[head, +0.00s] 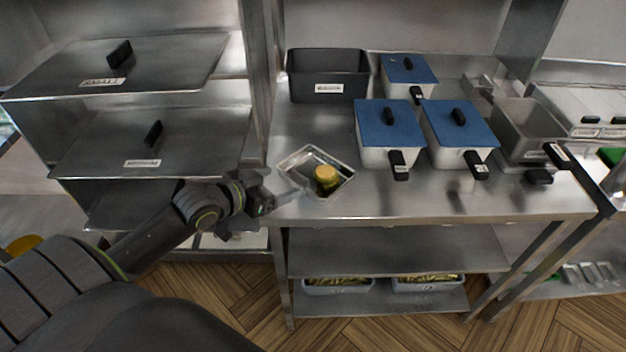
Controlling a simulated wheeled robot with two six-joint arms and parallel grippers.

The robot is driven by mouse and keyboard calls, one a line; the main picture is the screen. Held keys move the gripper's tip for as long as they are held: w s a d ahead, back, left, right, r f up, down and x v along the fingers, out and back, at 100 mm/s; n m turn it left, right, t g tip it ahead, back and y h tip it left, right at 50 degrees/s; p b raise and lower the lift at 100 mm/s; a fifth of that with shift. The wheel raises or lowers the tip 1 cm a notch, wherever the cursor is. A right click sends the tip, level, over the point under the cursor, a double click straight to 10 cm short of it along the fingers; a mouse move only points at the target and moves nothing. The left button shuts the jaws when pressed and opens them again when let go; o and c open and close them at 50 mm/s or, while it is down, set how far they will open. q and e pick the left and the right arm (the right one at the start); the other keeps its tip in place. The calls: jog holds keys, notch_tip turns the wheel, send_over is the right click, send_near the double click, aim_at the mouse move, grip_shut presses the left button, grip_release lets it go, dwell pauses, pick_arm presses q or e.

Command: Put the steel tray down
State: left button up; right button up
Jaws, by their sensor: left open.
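The small steel tray (304,165) lies on the steel counter (290,130), near its front left corner and turned at an angle. A round yellow-topped item (326,176) sits inside it, toward the right side. My left gripper (281,196) is open just left of the tray, with its fingers pointing toward the tray's left edge. I cannot tell whether a fingertip touches the rim. My right gripper is not in view.
Behind the tray stand a dark bin (328,78) and blue-lidded pans (390,125) with black handles. A fryer basket (530,125) is at the right. The counter's front middle is clear.

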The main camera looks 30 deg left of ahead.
aim_at(298, 177)
pick_arm(q)
jog(key=shift+p+x, duration=0.5)
jog(key=shift+x, duration=3.65)
jog(key=shift+d+r, duration=0.1)
jog(key=shift+r, duration=0.05)
jog(key=shift+c, duration=0.4)
jog(key=c, duration=1.2)
